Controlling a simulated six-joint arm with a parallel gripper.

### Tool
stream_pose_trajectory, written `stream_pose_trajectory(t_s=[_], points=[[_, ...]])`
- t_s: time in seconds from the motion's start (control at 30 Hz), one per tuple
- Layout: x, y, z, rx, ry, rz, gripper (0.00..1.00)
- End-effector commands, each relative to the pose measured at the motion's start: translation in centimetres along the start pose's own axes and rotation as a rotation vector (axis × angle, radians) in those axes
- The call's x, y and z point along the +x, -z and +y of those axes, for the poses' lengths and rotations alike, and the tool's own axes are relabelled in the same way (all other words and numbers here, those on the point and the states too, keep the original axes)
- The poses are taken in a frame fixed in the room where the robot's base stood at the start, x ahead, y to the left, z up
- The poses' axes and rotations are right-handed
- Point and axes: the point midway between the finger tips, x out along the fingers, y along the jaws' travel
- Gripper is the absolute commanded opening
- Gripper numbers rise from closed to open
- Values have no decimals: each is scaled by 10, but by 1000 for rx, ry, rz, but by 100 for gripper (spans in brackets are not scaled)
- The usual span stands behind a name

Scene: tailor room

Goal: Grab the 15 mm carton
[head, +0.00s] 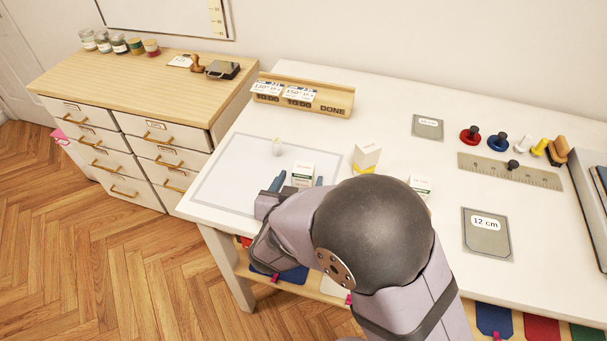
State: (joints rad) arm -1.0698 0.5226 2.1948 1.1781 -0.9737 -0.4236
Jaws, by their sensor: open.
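A white carton with a yellow band (366,156) stands to the right. Another white carton with a green mark (420,184) stands further right, partly hidden behind my arm. The print on all the cartons is too small to read, so I cannot tell which is the 15 mm one.
A wooden rack marked TO DO and DONE (318,97) stands at the back. A ruler (510,171), spools (470,135) and a 12 cm card (487,236) lie to the right. My arm covers the front middle.

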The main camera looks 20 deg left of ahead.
Motion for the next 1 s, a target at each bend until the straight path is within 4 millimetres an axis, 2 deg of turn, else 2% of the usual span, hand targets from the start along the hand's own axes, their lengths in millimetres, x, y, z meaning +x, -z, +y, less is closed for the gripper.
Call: stream_pose_trajectory(t_s=[0.33, 0.67, 0.73, 0.87, 1.0], points=[[40, 1, 1, 0, -2, -1, 61], [47, 0, 0, 0, 0, -1, 61], [47, 0, 0, 0, 0, -1, 49], [46, 0, 0, 0, 0, -1, 18], [46, 1, 0, 0, 0, 0, 16]])
